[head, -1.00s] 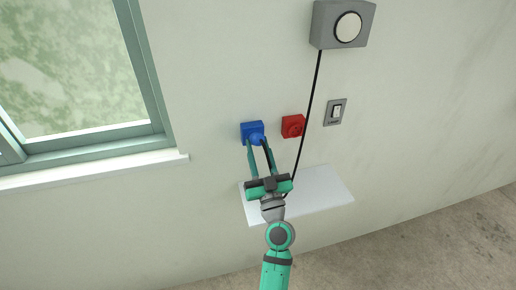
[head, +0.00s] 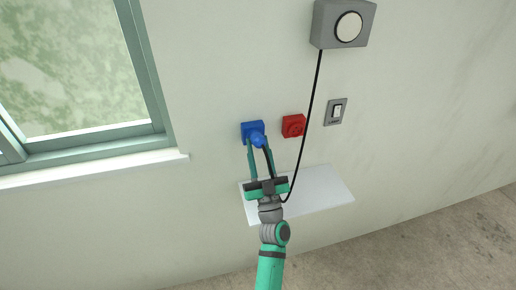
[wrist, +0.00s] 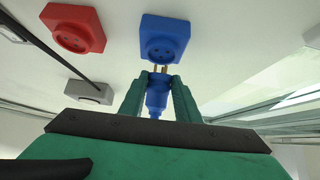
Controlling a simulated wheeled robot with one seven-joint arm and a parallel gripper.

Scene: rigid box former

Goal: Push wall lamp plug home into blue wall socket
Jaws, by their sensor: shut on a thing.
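The blue wall socket (head: 250,128) is on the wall; it also shows in the wrist view (wrist: 164,38), its face with holes toward me. My gripper (head: 259,146) is shut on the blue plug (wrist: 157,97), which also shows in the head view (head: 258,140). In the wrist view the plug's metal pins point at the socket and stay visible between plug and socket, at its lower edge in the picture. Whether the tips touch the socket I cannot tell. The black cord (head: 309,110) runs from the wall lamp (head: 341,25) down to behind my gripper.
A red socket (head: 293,126) is just right of the blue one and shows in the wrist view (wrist: 74,27). A grey switch (head: 335,112) is further right. A white shelf (head: 322,190) juts out below. A window (head: 75,75) with a sill is at left.

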